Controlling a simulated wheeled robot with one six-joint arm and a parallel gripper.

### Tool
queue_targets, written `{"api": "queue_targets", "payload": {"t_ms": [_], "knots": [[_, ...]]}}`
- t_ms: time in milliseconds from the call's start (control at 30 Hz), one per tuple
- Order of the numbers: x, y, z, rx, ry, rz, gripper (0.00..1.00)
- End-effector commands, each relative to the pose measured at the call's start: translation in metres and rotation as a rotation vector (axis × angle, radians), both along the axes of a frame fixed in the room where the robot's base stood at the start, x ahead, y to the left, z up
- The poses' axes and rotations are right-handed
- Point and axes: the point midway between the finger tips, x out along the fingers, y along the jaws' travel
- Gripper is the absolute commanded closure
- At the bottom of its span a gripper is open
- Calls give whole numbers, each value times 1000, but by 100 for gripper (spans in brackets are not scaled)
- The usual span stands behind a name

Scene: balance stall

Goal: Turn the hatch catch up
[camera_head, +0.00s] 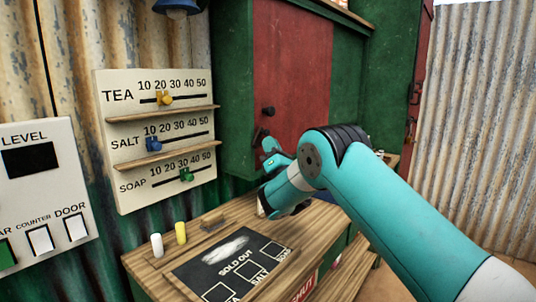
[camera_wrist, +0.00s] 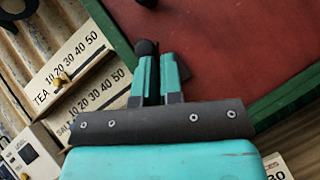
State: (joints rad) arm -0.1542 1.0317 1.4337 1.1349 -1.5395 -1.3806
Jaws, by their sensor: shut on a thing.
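The hatch is a red panel (camera_head: 292,75) in a green frame; it also fills the upper right of the wrist view (camera_wrist: 230,50). The hatch catch (camera_wrist: 147,47) is a dark, round-ended piece at the panel's left side, between my gripper's fingertips. My gripper (camera_wrist: 158,66) is shut on it. In the head view my gripper (camera_head: 269,150) is at the panel's lower left, and a dark bit of the catch (camera_head: 261,133) shows just above it. The fingers hide the rest, so its exact angle cannot be told.
A dark round knob (camera_head: 268,111) sits on the hatch above the catch. A slider board (camera_head: 112,90) for tea, salt and soap hangs at left. Below is a wooden counter (camera_head: 140,262) with a white peg (camera_head: 157,245), a yellow peg (camera_head: 180,233) and a sold-out board (camera_head: 205,267).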

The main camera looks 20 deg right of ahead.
Motion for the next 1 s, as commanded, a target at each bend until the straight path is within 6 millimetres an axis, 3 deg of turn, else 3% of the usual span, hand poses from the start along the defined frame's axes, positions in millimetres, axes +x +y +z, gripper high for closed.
{"api": "queue_targets", "payload": {"t_ms": [33, 267, 1000], "knots": [[1, -5, 12, 7, -18, -11, 100], [0, -5, 9, 7, -18, -11, 100], [-51, -6, -45, 1, -9, -2, 100]]}}
